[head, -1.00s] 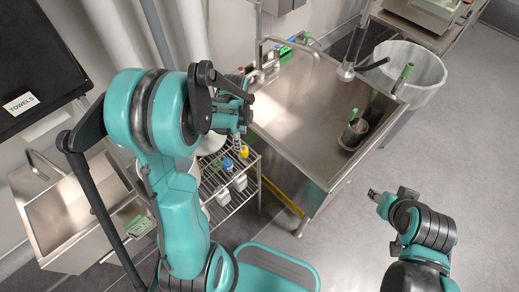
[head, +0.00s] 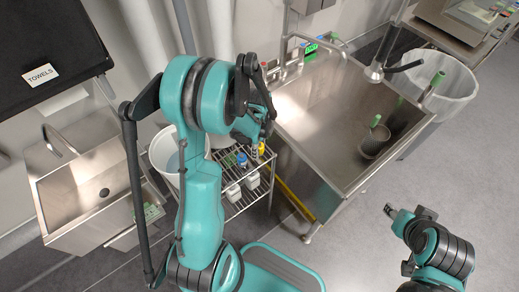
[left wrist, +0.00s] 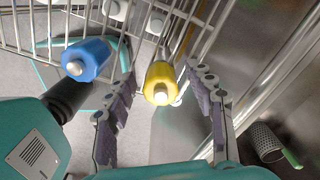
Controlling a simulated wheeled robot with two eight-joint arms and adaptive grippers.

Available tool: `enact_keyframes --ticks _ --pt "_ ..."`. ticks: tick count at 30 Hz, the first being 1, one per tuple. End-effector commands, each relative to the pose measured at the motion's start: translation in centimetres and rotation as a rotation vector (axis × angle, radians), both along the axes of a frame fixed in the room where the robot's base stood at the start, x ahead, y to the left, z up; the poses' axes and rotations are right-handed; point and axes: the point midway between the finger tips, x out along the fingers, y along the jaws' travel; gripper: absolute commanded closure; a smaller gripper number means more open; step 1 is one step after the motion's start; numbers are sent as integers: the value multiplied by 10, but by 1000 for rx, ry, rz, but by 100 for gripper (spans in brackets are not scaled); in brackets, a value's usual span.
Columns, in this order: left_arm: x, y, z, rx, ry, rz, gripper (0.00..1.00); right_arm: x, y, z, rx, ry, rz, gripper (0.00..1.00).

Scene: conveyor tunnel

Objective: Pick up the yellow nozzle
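The yellow nozzle (head: 262,148) is at the top of the wire rack, partly covered by my left gripper (head: 259,138) in the head view. In the left wrist view the yellow nozzle (left wrist: 160,80) lies between the two fingers of my left gripper (left wrist: 162,85). Those fingers are spread, with gaps on both sides of the nozzle. A blue nozzle (left wrist: 87,60) is to the left of the yellow one, outside the fingers. My right gripper (head: 391,212) is low at the right over the floor, far from the rack; its finger state is too small to tell.
The wire rack (head: 247,197) holds white bottles (head: 233,192) on a lower level. A steel sink (head: 325,180) stands close to its right, and a white bucket (head: 163,152) to its left. Open floor (head: 350,255) lies in front of the sink.

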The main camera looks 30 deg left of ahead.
Motion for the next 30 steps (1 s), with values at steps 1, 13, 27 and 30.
enact_keyframes --ticks 1,13,27,30 --pt "0 0 0 0 0 0 61 0 0 0 0 0 0 60" --pt "0 0 0 0 0 0 97 0 0 0 0 0 0 60" --pt "-1 -11 51 -1 0 -5 97 0 0 27 0 0 0 60" --pt "-3 -35 65 0 0 -7 97 0 0 35 0 0 0 60"
